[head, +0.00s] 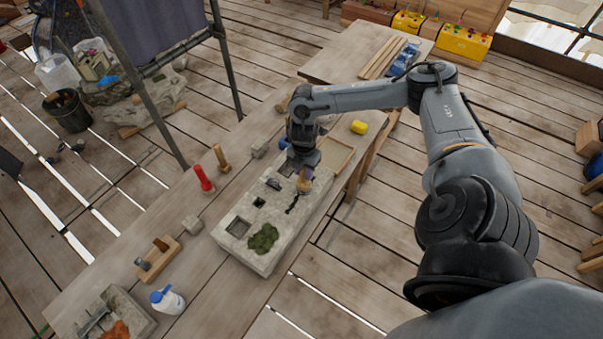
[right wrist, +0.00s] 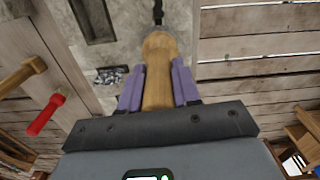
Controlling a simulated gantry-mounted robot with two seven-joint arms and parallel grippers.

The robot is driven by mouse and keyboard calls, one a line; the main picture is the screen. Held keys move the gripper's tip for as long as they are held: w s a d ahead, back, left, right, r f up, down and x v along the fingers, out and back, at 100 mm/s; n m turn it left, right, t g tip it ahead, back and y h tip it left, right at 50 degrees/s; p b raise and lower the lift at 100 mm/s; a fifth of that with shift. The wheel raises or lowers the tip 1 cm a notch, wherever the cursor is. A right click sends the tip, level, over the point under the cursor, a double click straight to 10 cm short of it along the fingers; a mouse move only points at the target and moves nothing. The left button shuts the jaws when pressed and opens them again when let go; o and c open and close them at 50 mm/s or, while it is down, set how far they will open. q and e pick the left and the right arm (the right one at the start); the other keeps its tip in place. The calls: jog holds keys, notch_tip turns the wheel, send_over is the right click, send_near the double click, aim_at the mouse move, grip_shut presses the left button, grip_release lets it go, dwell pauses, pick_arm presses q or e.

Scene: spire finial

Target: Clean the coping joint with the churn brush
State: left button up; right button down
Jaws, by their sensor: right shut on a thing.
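The pale coping stone block (head: 228,250) lies on the wooden workbench, with square recesses, a patch of green moss (head: 264,237) and a dark narrow joint (head: 293,204) in its top. My right gripper (head: 304,178) is over the far end of the stone. It is shut on the wooden handle of the churn brush, which shows between the purple fingers in the right wrist view (right wrist: 158,75). The bristles are largely hidden behind the handle. The dark joint lies just ahead of the brush; I cannot tell if they touch. My left gripper is out of view.
A red-handled tool (head: 203,178) and a wooden mallet-like tool (head: 221,158) stand left of the stone. A yellow block (head: 359,127) lies behind the gripper.

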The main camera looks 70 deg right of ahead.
jog(key=shift+s+d, duration=0.1)
jog(key=shift+d, duration=0.4)
jog(key=d, duration=0.1)
jog(key=d+b, duration=0.1)
jog(key=d, duration=0.1)
jog(key=shift+s+f, duration=0.1)
jog(key=shift+s, duration=0.2)
jog(key=shift+s+d, duration=0.2)
jog(key=shift+d, duration=0.5)
jog(key=shift+s+d, duration=0.15)
jog(key=shift+d, duration=0.55)
jog(key=shift+r, duration=0.3)
